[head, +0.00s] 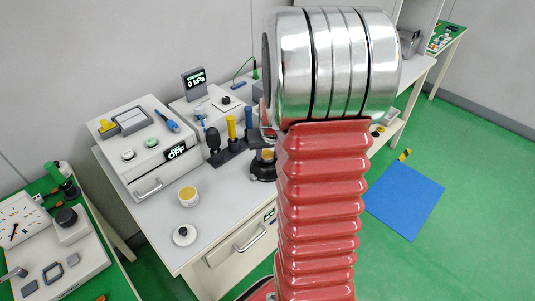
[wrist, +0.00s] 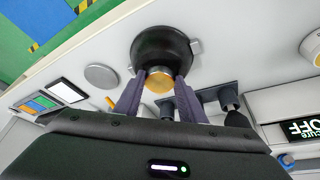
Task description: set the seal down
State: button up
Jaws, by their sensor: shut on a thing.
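In the wrist view, the two dark fingers of my gripper (wrist: 160,88) are shut on a small round piece with a gold-coloured face (wrist: 159,82), which looks to be the seal. It is right at a round black dish-like fixture (wrist: 163,46) with small grey side tabs. I cannot tell whether the seal touches the fixture or is just above it. In the head view, the black fixture (head: 262,171) shows on the white bench, partly behind my arm. My gripper is mostly hidden there by my arm.
A stand with upright black, yellow and blue handles (head: 231,150) is close beside the fixture. A yellow-topped cup (head: 188,196) and a white disc with a black knob (head: 185,235) are on the bench (head: 215,215). A box with an OFF display (head: 176,152) stands at the left.

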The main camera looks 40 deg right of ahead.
jog(key=shift+f, duration=0.65)
jog(key=o, duration=1.3)
jog(key=shift+s, duration=0.1)
jog(key=shift+r, duration=0.5)
jog(key=v, duration=1.2)
jog(key=shift+r, duration=0.1)
jog(key=shift+a, duration=0.1)
jog(key=s+a+r+n, duration=0.2)
jog(key=s+a, duration=0.1)
jog(key=a, duration=0.6)
jog(key=s+a+r+n+t+y, duration=0.1)
jog(key=s+a+r+n, duration=0.1)
jog(key=a, duration=0.8)
jog(key=s+a+r+n+y, duration=0.1)
jog(key=s+a+r, duration=0.3)
jog(key=a, duration=0.5)
jog(key=shift+s+a+r+n+t, duration=0.15)
jog(key=shift+s+n+t, duration=0.25)
jog(key=shift+s+n, duration=0.5)
